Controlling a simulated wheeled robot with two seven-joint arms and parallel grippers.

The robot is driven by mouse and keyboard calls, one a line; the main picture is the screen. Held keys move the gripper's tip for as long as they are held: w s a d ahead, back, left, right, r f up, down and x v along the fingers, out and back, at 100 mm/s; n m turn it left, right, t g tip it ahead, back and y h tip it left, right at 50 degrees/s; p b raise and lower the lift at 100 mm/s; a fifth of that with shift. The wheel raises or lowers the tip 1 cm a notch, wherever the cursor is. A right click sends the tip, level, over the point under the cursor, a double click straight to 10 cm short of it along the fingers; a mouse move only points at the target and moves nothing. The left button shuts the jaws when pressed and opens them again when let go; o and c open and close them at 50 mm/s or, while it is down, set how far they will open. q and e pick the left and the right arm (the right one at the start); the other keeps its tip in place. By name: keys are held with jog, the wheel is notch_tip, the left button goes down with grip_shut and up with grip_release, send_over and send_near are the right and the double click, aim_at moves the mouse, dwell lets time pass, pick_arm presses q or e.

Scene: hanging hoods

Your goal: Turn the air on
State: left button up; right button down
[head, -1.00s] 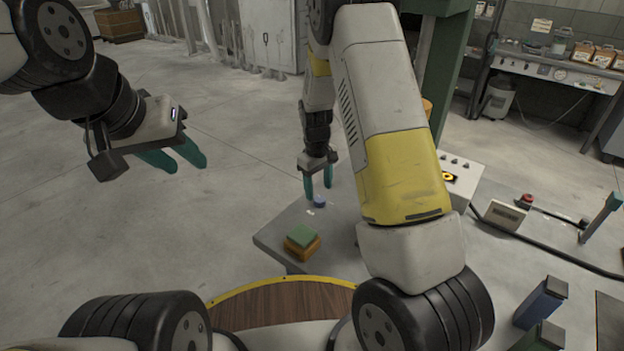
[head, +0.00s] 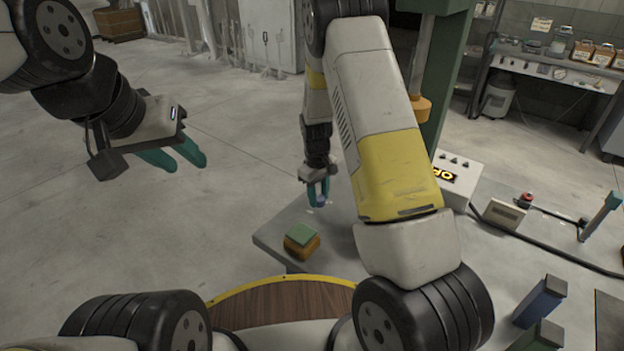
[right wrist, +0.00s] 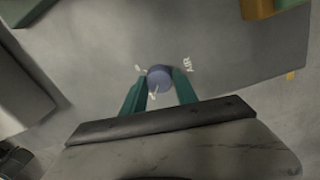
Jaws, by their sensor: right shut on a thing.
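A small round blue knob (right wrist: 160,78) stands on a grey panel (right wrist: 225,60) in the right wrist view. The word AIR is printed in white to its right, and white marks lie around the knob. My right gripper (right wrist: 160,92) has its two green fingers on either side of the knob and is shut on it. In the head view, my right gripper (head: 318,196) is down at the far part of the grey panel, with the knob mostly hidden between the fingers. My left gripper (head: 182,158) is open and empty, in the air at the left, well away from the panel.
A green-topped orange block (head: 302,240) sits on the near part of the panel. A control box (head: 457,178) with a lit yellow display stands to the right, beside a green column (head: 446,80). Bare floor lies left of the panel.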

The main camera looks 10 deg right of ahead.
jog(key=m, duration=0.4)
jog(key=shift+w, duration=0.1)
jog(key=m, duration=0.4)
jog(key=shift+m, duration=0.3)
jog(key=m, duration=0.4)
jog(key=shift+g, duration=0.4)
jog(key=m, duration=0.5)
jog(key=shift+w, duration=0.1)
jog(key=c, duration=0.9)
grip_release()
jog(key=shift+c, duration=0.2)
